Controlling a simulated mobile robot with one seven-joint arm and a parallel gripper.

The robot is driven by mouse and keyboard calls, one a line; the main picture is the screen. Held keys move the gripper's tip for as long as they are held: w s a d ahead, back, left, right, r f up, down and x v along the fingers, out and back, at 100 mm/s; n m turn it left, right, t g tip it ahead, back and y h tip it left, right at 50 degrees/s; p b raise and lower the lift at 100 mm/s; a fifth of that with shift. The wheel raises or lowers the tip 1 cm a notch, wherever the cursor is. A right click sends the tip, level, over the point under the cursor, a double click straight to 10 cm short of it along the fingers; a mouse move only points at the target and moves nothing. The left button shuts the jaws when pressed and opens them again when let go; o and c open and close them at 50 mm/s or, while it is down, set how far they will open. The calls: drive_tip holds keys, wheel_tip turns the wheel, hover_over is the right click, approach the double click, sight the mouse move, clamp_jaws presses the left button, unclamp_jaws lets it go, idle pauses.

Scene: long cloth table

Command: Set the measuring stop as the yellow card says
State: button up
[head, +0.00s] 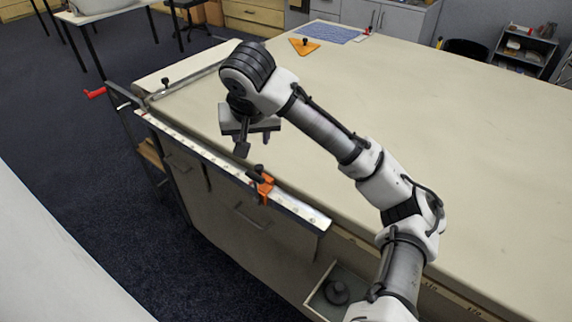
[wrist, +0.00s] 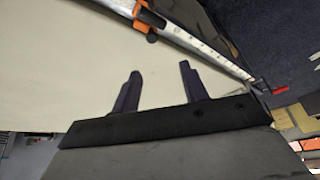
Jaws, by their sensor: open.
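The orange measuring stop (head: 264,187) with a black knob sits on the white marked rail (head: 215,157) along the table's near edge, toward the rail's right end. In the wrist view the stop (wrist: 142,24) and the rail (wrist: 207,52) show at the top. My gripper (head: 254,145) is open and empty above the table by the rail, up and left of the stop in the head view. Its two dark fingers (wrist: 160,80) are apart, with bare cloth between them, and do not touch the stop. I cannot make out a yellow card or the rail's figures.
The long cloth table (head: 420,130) is mostly clear. An orange triangular piece (head: 303,47) and a blue patterned sheet (head: 333,33) lie at its far end. A red handle (head: 95,93) sticks out left. An open drawer (head: 322,305) holds a dark round object (head: 337,292).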

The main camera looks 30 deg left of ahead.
sight(259, 166)
drive_tip(key=shift+h, duration=0.3)
drive_tip(key=x, duration=0.9)
drive_tip(key=d+x, duration=0.1)
drive_tip(key=x, duration=0.4)
drive_tip(key=shift+w+b, duration=0.2)
drive_tip(key=shift+b, duration=0.1)
clamp_jaws()
